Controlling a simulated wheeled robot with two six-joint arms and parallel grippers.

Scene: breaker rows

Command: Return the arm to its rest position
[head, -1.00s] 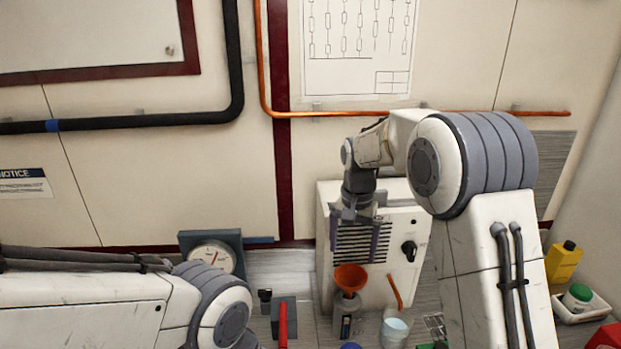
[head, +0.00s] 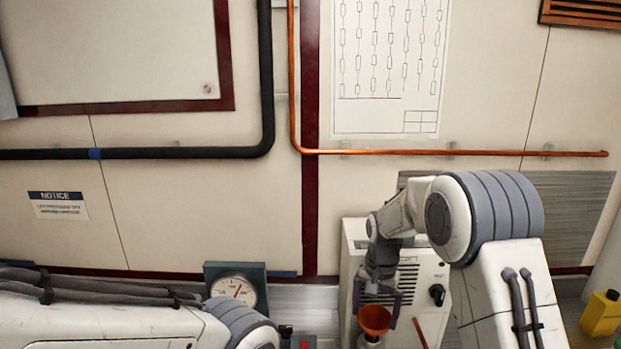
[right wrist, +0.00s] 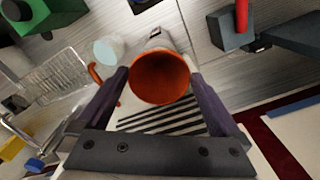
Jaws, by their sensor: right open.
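My right gripper (head: 377,308) is open in front of the white cabinet (head: 355,240). Its fingers appear on either side of the orange funnel (head: 374,319), which also shows between them in the right wrist view (right wrist: 160,78). I cannot tell whether they are level with the funnel or above it; no grip shows. The funnel sits on a grey bottle, partly cut off by the head view's lower edge. My right arm (head: 495,215) is bent at the elbow. My left arm (head: 110,315) lies low at the left, and its gripper is out of view.
A gauge (head: 235,288) stands left of the cabinet. A black knob (head: 437,294) is on the cabinet front. The right wrist view shows a clear cup (right wrist: 108,50), a wire basket (right wrist: 65,80) and a red-handled item (right wrist: 241,15) nearby. A yellow bottle (head: 601,313) stands at right.

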